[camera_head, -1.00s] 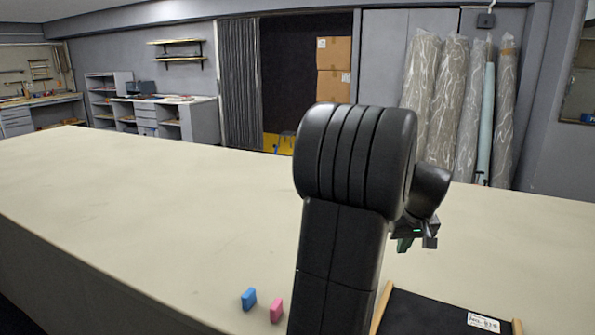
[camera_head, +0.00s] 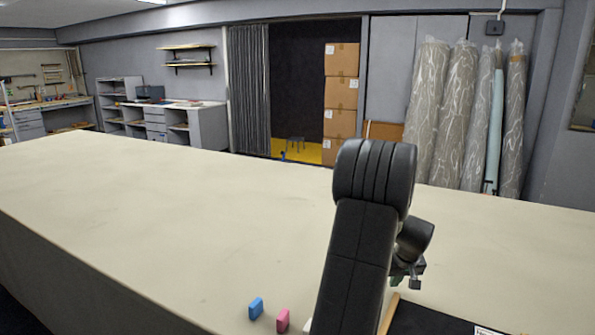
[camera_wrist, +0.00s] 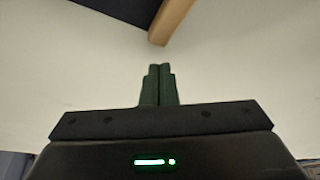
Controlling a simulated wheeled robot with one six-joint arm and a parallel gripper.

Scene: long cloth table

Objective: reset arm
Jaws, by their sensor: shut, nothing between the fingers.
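My gripper (camera_wrist: 158,72) is shut, its two green fingers together with nothing between them in the wrist view. In the head view my gripper (camera_head: 408,283) shows only in part beside my black arm, over the cloth table (camera_head: 180,210) near its front.
A black tray with a wooden rim (camera_head: 389,313) lies on the table at the front, right of my arm; its rim (camera_wrist: 170,22) tops the wrist view. The table's left and far parts are clear. Wrapped rolls (camera_head: 455,115) stand behind.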

